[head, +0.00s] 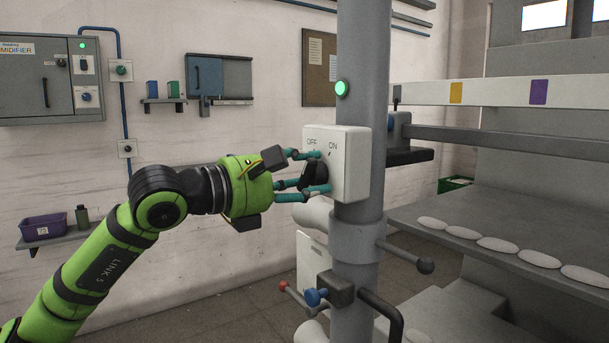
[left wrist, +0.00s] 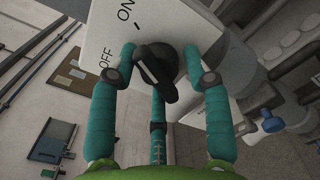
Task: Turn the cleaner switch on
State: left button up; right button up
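The cleaner switch is a white box (head: 347,165) marked OFF and ON, fixed to a grey column. Its black knob (head: 315,177) faces my left gripper (head: 318,172). In the left wrist view the knob (left wrist: 157,70) sits between the spread teal fingers of that gripper (left wrist: 160,68), with a gap on the right side. The gripper is open around the knob; whether a fingertip touches it I cannot tell. The fingers hide part of the knob in the head view, and its exact setting is unclear. My right gripper is not in view.
A green lamp (head: 342,88) glows on the column above the box. Below are a blue knob (head: 316,297) and a dark ball-ended lever (head: 425,266). The winder with pale discs (head: 497,244) stands at right. A humidifier cabinet (head: 40,85) hangs on the left wall.

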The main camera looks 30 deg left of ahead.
pick_arm(q)
jog(key=shift+s, duration=0.1)
dwell(0.3)
jog(key=shift+s+a, duration=0.4)
jog(key=shift+s, duration=0.2)
jog(key=v, duration=1)
jog(key=shift+s, duration=0.25)
jog(key=shift+w, duration=0.1)
